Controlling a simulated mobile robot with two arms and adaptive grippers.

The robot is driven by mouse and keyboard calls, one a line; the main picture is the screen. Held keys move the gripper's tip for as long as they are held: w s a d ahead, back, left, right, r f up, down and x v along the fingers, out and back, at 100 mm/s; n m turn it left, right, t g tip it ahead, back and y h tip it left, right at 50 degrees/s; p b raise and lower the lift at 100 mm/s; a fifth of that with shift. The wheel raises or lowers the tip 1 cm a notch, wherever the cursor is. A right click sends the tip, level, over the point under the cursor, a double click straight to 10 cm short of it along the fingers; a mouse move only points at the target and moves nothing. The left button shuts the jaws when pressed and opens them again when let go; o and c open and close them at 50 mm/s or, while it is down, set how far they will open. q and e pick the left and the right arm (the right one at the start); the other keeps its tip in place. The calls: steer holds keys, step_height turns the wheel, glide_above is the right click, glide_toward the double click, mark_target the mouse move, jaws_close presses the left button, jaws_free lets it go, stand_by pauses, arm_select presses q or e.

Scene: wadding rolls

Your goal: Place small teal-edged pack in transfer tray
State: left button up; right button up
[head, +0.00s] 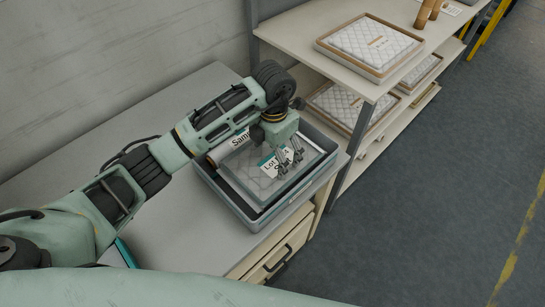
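A grey-blue tray (256,222) sits on the grey table near its right edge. A quilted pale pack (246,175) lies in it, with a white, teal-cornered label reading "Lot" that is partly covered. Behind it in the tray, a white piece marked "Sam…" (228,148) is partly hidden by my arm. My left gripper (290,166) is over the right part of the pack, fingers pointing down and visibly apart; whether they touch the pack is unclear. A teal-edged thing (126,253) shows at the table's front, mostly hidden by my arm. My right gripper is out of view.
A shelf unit (300,32) stands right of the table, with boxed quilted packs (370,45) on top and more below (340,103). A drawer (278,258) is under the table's right end. The table left of the tray is clear behind my arm.

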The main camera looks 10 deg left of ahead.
mark_target(274, 158)
arm_select(q)
steer(key=f, duration=0.4)
steer(key=shift+w+p, duration=0.25)
steer(key=shift+p, duration=0.15)
steer(key=o, duration=1.1)
steer(key=shift+f, duration=0.1)
steer(key=shift+d, duration=0.1)
steer(key=shift+w+r, duration=0.1)
steer(key=shift+r, duration=0.35)
step_height(274, 158, up, 10)
steer(key=b, duration=0.3)
steer(key=shift+r, duration=0.7)
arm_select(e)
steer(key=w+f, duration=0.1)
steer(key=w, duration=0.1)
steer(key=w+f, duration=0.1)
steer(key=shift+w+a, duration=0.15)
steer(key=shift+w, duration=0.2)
